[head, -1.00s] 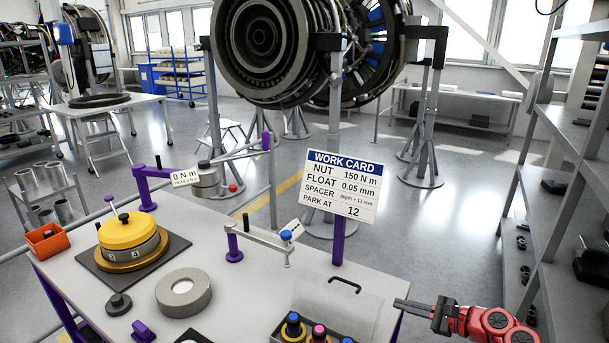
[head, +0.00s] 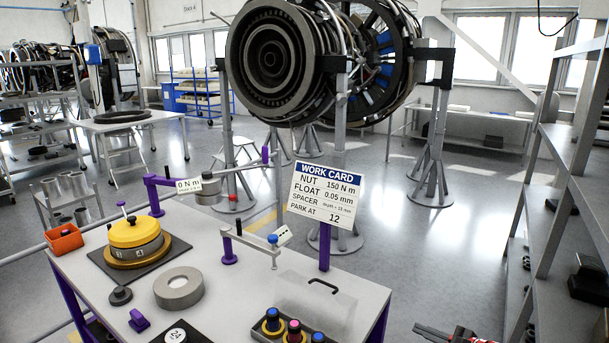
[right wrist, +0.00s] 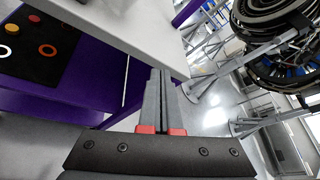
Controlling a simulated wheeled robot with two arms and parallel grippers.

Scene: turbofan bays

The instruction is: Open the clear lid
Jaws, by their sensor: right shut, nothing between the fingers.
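The clear lid (head: 302,290) is a faint see-through panel with a black handle (head: 322,285), at the front right of the bench top. It is by a dark tray (head: 262,335) that holds several pegs with coloured tops. I cannot tell exactly how the lid sits over the tray. My right gripper (head: 418,329) is at the bottom edge of the head view, right of the bench and apart from the lid. In the right wrist view, its fingers (right wrist: 160,76) are shut and empty near the bench edge. My left gripper is not in view.
The bench (head: 225,300) also carries a yellow-topped fixture (head: 135,232), a grey ring (head: 179,287) and a work card (head: 323,195) on a purple post. A grey shelf rack (head: 560,240) stands at the right. Open floor lies between bench and rack.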

